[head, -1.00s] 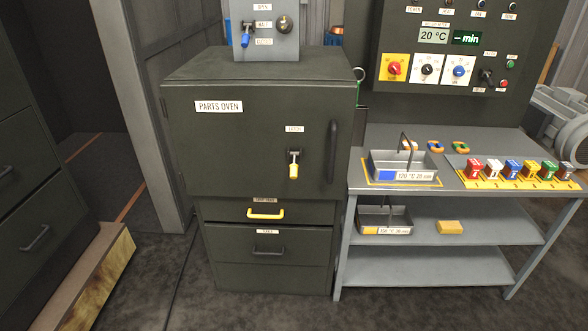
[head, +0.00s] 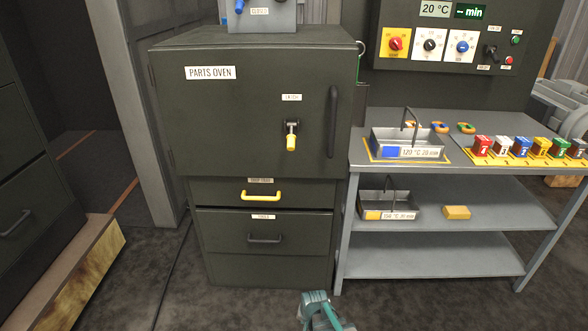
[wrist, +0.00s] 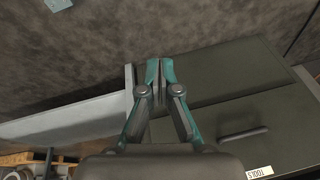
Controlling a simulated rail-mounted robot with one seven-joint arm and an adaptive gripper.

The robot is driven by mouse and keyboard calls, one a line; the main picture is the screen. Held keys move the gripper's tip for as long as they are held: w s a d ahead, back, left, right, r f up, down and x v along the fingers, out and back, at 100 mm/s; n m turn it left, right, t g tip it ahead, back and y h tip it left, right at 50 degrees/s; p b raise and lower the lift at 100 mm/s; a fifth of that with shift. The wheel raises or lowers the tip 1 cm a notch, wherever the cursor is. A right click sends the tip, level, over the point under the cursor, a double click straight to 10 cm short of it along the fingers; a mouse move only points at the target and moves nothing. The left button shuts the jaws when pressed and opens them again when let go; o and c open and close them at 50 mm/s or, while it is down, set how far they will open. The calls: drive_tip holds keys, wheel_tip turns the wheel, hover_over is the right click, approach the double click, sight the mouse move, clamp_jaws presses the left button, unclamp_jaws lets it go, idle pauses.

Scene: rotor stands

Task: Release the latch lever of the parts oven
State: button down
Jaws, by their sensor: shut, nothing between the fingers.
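The parts oven (head: 250,120) is a dark cabinet with its door closed. Its latch lever (head: 291,138) has a yellow grip and hangs downward under a small label on the right half of the door. A dark vertical door handle (head: 333,122) is to the right of the lever. Part of my arm shows at the bottom edge of the head view, low in front of the oven. My gripper (wrist: 159,62) is shut and empty in the wrist view, over the floor and the drawer fronts, apart from the lever. The lever is not in the wrist view.
Below the oven door is a drawer with a yellow handle (head: 262,196) and a drawer with a dark handle (head: 264,239). To the right stands a grey bench (head: 440,275) with metal trays and several coloured blocks. The floor before the oven is mostly clear.

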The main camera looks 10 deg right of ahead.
drive_tip(key=w+r+m+t+b, duration=0.6)
drive_tip(key=w+r+m+t, duration=0.55)
drive_tip(key=w+r, duration=0.95)
wheel_tip(320, 180, up, 20)
drive_tip(key=d+m+t+h, duration=0.2)
drive_tip(key=m+t+h, duration=0.2)
drive_tip(key=m+t, duration=0.7)
drive_tip(key=m, duration=0.5)
drive_tip(key=shift+m, duration=0.35)
drive_tip(key=shift+w+d+f, duration=0.1)
drive_tip(key=shift+f, duration=0.05)
